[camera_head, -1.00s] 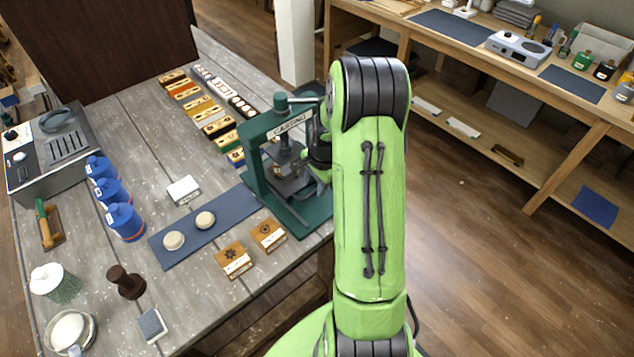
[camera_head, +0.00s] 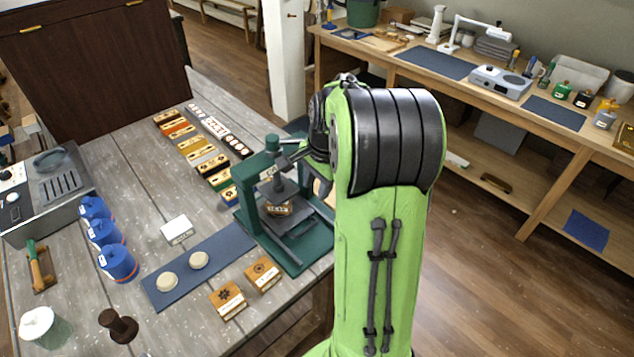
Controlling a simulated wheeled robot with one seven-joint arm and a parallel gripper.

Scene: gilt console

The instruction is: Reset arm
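My green arm with black joints fills the middle right of the head view. Its dark wrist (camera_head: 318,130) bends down on the far side of the elbow, beside the top of the green press. My gripper's fingers cannot be made out there, so whether they are open or shut is hidden. The green press (camera_head: 244,215) stands at the right edge of the grey table, with a small wooden block (camera_head: 278,209) under its dark plate.
On the grey table (camera_head: 140,185), a blue mat (camera_head: 222,246) bears two pale discs. Two wooden stamp blocks (camera_head: 228,300) lie in front of the press. Several blue jars (camera_head: 117,262) stand left. A wooden bench (camera_head: 560,135) stands back right; the floor between (camera_head: 480,260) is clear.

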